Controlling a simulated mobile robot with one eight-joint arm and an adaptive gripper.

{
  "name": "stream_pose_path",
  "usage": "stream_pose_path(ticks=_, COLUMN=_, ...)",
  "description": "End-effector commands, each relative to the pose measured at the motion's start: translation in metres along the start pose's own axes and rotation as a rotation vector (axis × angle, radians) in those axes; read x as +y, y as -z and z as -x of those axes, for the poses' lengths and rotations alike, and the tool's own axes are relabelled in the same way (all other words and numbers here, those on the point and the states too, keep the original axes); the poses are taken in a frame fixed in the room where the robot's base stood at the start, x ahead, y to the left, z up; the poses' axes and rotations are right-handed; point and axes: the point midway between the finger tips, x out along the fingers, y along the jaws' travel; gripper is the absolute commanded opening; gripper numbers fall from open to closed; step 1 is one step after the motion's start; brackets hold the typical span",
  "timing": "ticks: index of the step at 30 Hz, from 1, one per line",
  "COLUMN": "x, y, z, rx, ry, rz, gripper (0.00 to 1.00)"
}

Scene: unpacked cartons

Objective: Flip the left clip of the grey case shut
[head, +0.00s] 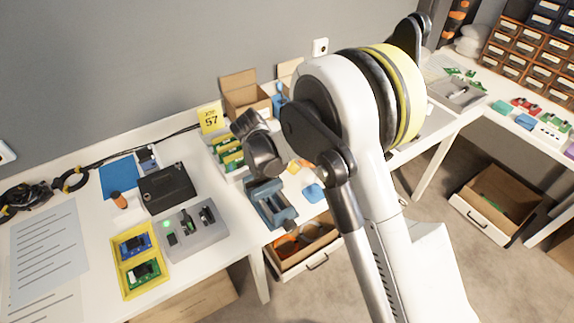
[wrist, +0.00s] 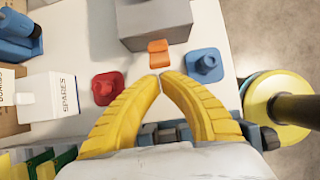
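The grey case (wrist: 153,24) shows at the top of the wrist view, cut off by the frame edge. An orange clip (wrist: 158,52) is at its near side, with its lower part sticking out towards me. Only this one clip shows, and I cannot tell from here whether it is the left one. My gripper (wrist: 161,76) has its two yellow fingers brought together at the tips, just short of the clip and apart from it. Nothing shows between the fingertips. In the head view my arm hides much of this area.
A red knobbed piece (wrist: 106,87) lies left of the fingers and a blue one (wrist: 204,65) to the right. A white SPARES box (wrist: 50,96) stands farther left. The table edge is close on the right. A blue vise-like tool (head: 270,203) stands at the table's front.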

Motion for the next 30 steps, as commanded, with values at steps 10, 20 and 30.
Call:
stream_pose_path(ticks=10, x=0.0, y=-0.0005, z=-0.0075, rx=0.0, ry=0.0, rz=-0.001, gripper=0.0)
stream_pose_path(ticks=20, x=-0.0001, y=-0.0038, z=-0.0044, rx=0.041, ry=0.0, rz=-0.001, gripper=0.0)
stream_pose_path(ticks=30, x=0.0, y=-0.0067, z=-0.0029, rx=0.09, ry=0.0, rz=-0.002, gripper=0.0)
